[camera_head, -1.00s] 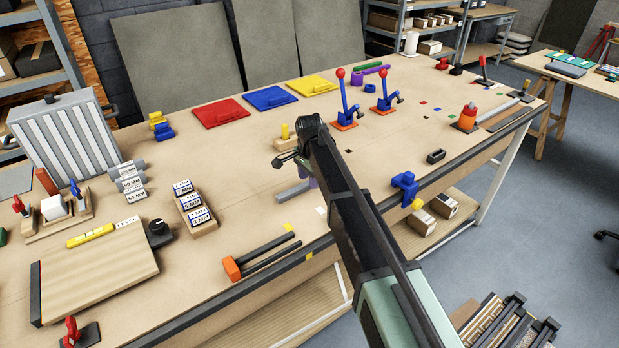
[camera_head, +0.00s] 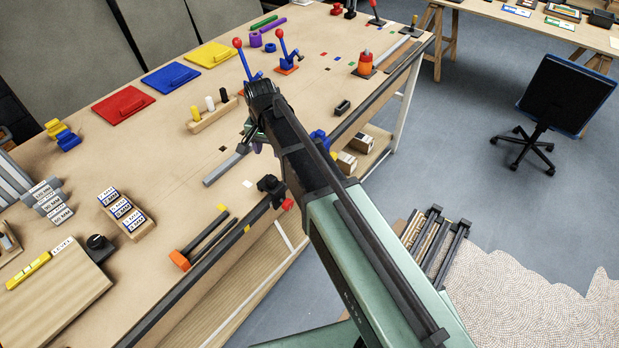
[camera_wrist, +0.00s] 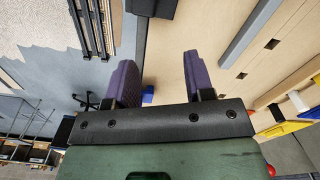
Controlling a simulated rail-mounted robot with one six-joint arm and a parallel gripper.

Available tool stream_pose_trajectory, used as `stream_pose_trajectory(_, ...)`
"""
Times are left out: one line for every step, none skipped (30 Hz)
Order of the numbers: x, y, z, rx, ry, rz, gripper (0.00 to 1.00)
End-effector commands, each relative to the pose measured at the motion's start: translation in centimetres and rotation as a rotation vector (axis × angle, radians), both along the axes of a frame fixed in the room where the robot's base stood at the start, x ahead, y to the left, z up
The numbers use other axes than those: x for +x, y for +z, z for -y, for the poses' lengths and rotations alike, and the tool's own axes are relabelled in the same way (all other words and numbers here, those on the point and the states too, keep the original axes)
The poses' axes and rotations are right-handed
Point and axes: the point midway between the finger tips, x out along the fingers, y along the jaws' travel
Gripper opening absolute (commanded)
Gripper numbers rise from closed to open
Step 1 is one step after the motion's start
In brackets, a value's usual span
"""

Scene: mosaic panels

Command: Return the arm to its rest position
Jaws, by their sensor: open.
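My arm reaches from the lower right of the head view up over the workbench (camera_head: 165,160). In that view my gripper (camera_head: 257,146) is mostly hidden behind the arm's dark end; only a bit of purple finger shows. In the wrist view my gripper (camera_wrist: 159,68) has its two purple fingers wide apart with nothing held between them. Past the fingers that view shows the bench top, its dark edge and the floor. I cannot tell exactly how high the fingers are over the bench.
A black clamp with a red knob (camera_head: 272,189) sits at the bench's front edge by my arm. A grey bar (camera_head: 226,166) and a wooden peg holder (camera_head: 212,116) lie left of the gripper. Blue levers with red knobs (camera_head: 286,54) stand behind. Open floor with an office chair (camera_head: 555,105) is at right.

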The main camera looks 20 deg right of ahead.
Motion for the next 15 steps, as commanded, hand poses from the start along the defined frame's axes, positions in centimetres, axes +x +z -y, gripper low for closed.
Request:
stream_pose_trajectory(-6.2,0.0,3.5,0.000,0.096,0.000,0.48)
stream_pose_trajectory(-8.7,0.0,5.0,0.000,0.169,0.000,0.48)
stream_pose_trajectory(-11.8,0.0,6.8,0.000,0.260,0.000,0.48)
stream_pose_trajectory(-13.8,0.0,7.8,0.000,0.322,0.000,0.48)
stream_pose_trajectory(-15.5,0.0,8.7,0.001,0.377,0.000,0.48)
stream_pose_trajectory(-17.1,0.0,9.5,0.001,0.435,0.000,0.48)
stream_pose_trajectory(-18.0,0.0,9.9,0.001,0.470,-0.001,0.48)
stream_pose_trajectory(-18.5,0.0,10.2,0.001,0.494,-0.001,0.48)
stream_pose_trajectory(-18.8,0.0,10.4,0.001,0.515,-0.001,0.48)
stream_pose_trajectory(-18.8,0.0,10.4,0.001,0.522,-0.001,0.48)
stream_pose_trajectory(-18.7,0.0,10.4,0.001,0.525,-0.001,0.48)
stream_pose_trajectory(-18.5,0.0,10.4,0.001,0.526,-0.001,0.48)
stream_pose_trajectory(-18.5,0.0,10.4,0.001,0.525,-0.001,0.48)
stream_pose_trajectory(-18.5,0.0,10.4,0.001,0.525,-0.001,0.48)
stream_pose_trajectory(-18.4,0.0,10.4,0.001,0.525,-0.001,0.48)
